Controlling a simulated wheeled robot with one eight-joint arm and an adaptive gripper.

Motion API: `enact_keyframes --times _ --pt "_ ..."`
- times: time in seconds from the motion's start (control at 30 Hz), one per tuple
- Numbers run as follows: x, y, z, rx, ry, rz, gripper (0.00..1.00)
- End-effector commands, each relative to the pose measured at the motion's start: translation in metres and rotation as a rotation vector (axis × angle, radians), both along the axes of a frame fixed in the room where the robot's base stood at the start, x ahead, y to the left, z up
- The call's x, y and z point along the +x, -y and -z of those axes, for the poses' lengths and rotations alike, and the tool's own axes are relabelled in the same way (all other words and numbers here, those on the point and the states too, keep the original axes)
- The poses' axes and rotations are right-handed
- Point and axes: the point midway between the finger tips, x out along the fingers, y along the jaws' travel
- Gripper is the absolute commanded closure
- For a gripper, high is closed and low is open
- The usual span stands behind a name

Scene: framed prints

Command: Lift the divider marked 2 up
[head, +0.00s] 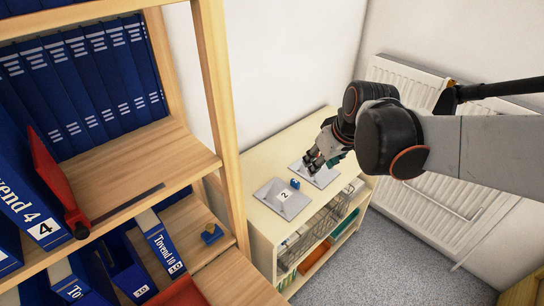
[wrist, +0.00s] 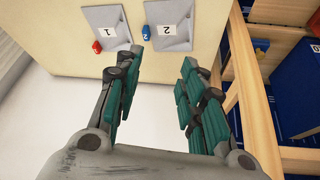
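The divider marked 2 (head: 272,191) is a grey metal plate on top of the low wooden cabinet. It also shows in the wrist view (wrist: 180,38), where its label appears upside down. A small blue piece (wrist: 146,32) is at its edge, and shows in the head view (head: 295,184). A similar grey plate marked 1 (wrist: 118,38) is beside it, with a red piece (wrist: 97,47) at its edge. My gripper (head: 312,161) is over the plate marked 1 in the head view, partly hiding it. In the wrist view its fingers (wrist: 163,66) are spread apart, with nothing between them.
The low cabinet (head: 262,222) has wire baskets and items on its lower shelves. A tall wooden shelf with blue binders (head: 110,75) stands at the left, its post (head: 217,90) near the cabinet. A white radiator (head: 430,215) is at the right.

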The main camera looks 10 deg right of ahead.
Motion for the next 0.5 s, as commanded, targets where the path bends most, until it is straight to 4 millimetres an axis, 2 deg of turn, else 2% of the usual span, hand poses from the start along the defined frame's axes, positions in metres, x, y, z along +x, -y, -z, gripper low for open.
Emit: enact_keyframes --times 0.03,0.2,0.5 --pt "0.013 0.003 0.004 -0.002 -0.010 -0.020 0.63" --pt "0.048 0.009 0.026 -0.005 -0.036 -0.107 0.63" --pt "0.100 0.021 0.079 0.000 -0.069 -0.259 0.63"
